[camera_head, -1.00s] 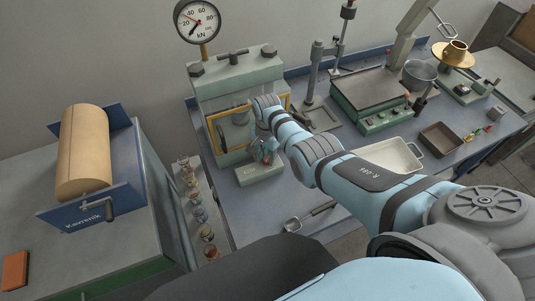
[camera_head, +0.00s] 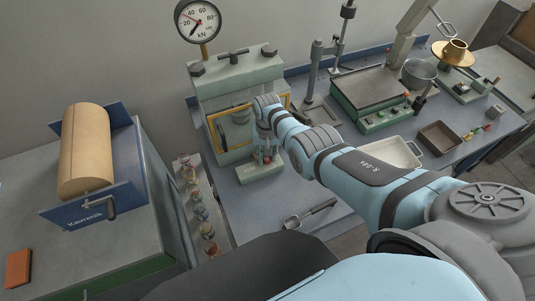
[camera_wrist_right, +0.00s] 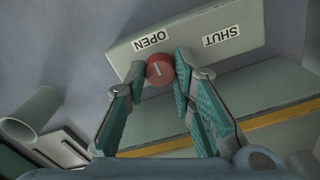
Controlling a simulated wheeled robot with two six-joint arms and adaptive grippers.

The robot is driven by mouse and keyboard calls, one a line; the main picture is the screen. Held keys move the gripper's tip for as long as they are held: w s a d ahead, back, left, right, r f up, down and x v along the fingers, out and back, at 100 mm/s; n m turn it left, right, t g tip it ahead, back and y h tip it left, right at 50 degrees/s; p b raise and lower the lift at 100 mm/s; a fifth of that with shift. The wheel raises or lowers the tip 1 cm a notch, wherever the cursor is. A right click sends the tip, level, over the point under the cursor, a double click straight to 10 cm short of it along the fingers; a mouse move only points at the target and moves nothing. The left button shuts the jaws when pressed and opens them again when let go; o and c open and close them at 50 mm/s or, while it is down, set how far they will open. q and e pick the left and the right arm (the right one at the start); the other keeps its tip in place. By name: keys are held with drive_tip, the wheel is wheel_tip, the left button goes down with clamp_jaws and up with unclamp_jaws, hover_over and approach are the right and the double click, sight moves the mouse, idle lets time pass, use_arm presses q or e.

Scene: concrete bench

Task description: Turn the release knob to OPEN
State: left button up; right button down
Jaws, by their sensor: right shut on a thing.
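The red release knob (camera_wrist_right: 159,69) sits on the grey-green release box (camera_wrist_right: 214,57) in the right wrist view. The box has an OPEN label (camera_wrist_right: 151,41) left of the knob and a SHUT label (camera_wrist_right: 222,37) to its right, both upside down there. A pale line crosses the knob's face, running roughly between the two labels' sides. My right gripper (camera_wrist_right: 160,72) has its two fingertips on either side of the knob and is shut on it. In the head view the box (camera_head: 262,174) stands in front of the press, with my right gripper (camera_head: 266,154) over it. My left gripper is not in view.
The press (camera_head: 235,85) with its yellow-framed window and a dial gauge (camera_head: 198,20) stands behind the box. A rack of jars (camera_head: 197,205) is to the left, a scoop (camera_head: 310,213) in front. A white tray (camera_head: 398,152) lies right, partly behind my arm.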

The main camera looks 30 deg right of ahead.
drive_tip(key=shift+s+a+f, duration=0.1)
drive_tip(key=shift+s+f, duration=0.05)
drive_tip(key=c, duration=1.3)
unclamp_jaws()
drive_tip(key=shift+c, duration=0.2)
drive_tip(key=shift+w+r, duration=0.2)
drive_tip(key=shift+r, duration=0.2)
wheel_tip(320, 180, up, 11)
drive_tip(key=shift+r, duration=0.2)
drive_tip(key=shift+s, duration=0.1)
